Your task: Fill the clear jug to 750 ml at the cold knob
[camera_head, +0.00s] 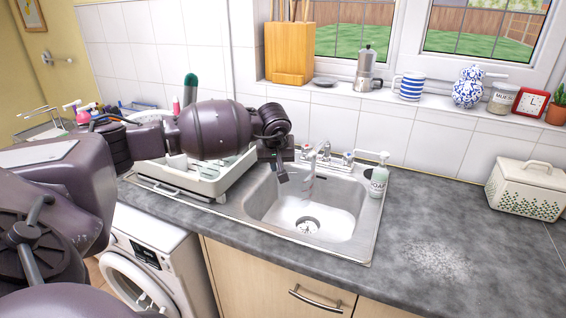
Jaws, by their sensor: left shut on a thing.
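My left gripper (283,176) reaches over the sink's back left side with its fingers pointing down. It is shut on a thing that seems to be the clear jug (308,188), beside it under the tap. The jug is so see-through that its outline and any water level cannot be read. The chrome tap (323,149) stands at the sink's back edge. A knob (347,157), which may be the cold one, is to the right of the spout. The gripper partly covers the tap's left side. My right gripper is out of view.
The sink (262,197) has a drain (307,225) in its floor. A white dish rack (212,187) stands left and a soap bottle (379,180) right of the sink. A lidded bin (527,187) is far right. The right worktop (450,225) is mostly clear, with white specks.

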